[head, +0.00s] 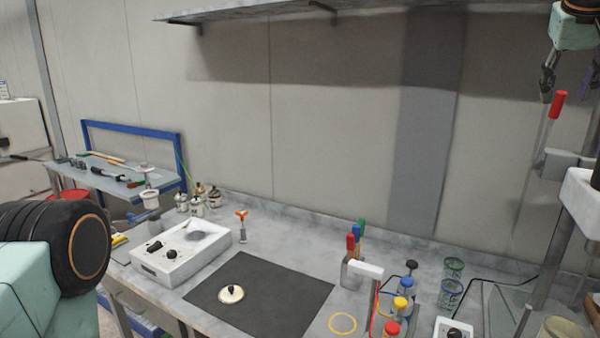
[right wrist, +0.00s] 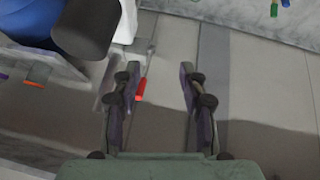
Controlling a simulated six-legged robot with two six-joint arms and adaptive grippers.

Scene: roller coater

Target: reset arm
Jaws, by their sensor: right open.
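My right gripper (head: 547,84) hangs at the top right of the head view, fingers pointing down, in front of the wall. In the right wrist view the right gripper (right wrist: 160,72) has its two fingers wide apart with nothing held between them. A red-handled tool (head: 558,104) with a thin shaft stands close below the gripper in the head view. Its red part (right wrist: 141,89) shows near the left finger in the right wrist view; I cannot tell whether they touch. Part of my left arm shows at the left edge; its gripper is out of view.
The bench holds a white device (head: 181,268), a black mat (head: 285,300) with a small round lidded thing (head: 231,293), and several coloured-capped bottles at the right. A metal stand (head: 553,240) rises at the right. A shelf (head: 330,10) juts from the wall above.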

